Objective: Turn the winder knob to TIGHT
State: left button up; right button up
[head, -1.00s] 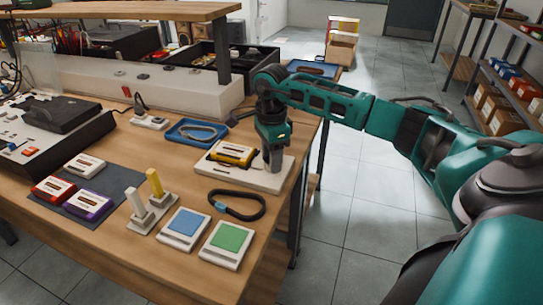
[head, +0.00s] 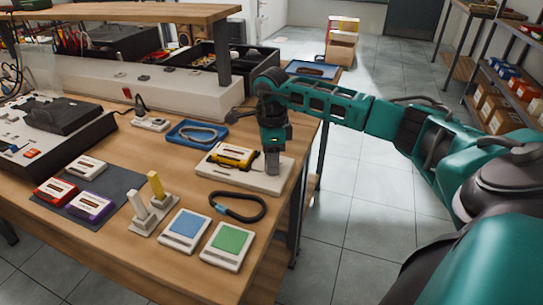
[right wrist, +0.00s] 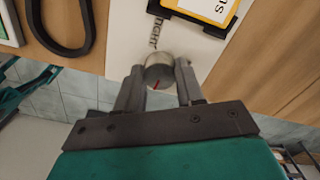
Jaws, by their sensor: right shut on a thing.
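The winder is a white base plate (head: 218,172) near the right edge of the bench, with a yellow and black cassette (head: 234,155) on it. Its round metallic knob (right wrist: 159,69) shows in the right wrist view, with a red mark on its side facing my gripper's palm. In the head view the fingers hide the knob. My left gripper is out of view.
A dark looped band (head: 238,206) lies in front of the winder. Blue (head: 185,225) and green (head: 229,239) square pads, a stand with white and yellow levers (head: 152,205), and several cassettes on a dark mat (head: 115,182) are nearer. A blue tray (head: 197,133) sits behind.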

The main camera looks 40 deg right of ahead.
jog(key=shift+r+m, duration=0.1)
jog(key=shift+m, duration=0.8)
jog(key=m+p, duration=0.1)
jog(key=m, duration=0.2)
jog(key=shift+m+p, duration=0.35)
jog(key=shift+m, duration=0.05)
jog(key=m+p, duration=0.1)
jog(key=m, duration=0.3)
jog(key=shift+m+p, duration=0.65)
jog(key=shift+m, duration=0.85)
jog(key=o, duration=1)
jog(key=shift+o, duration=0.2)
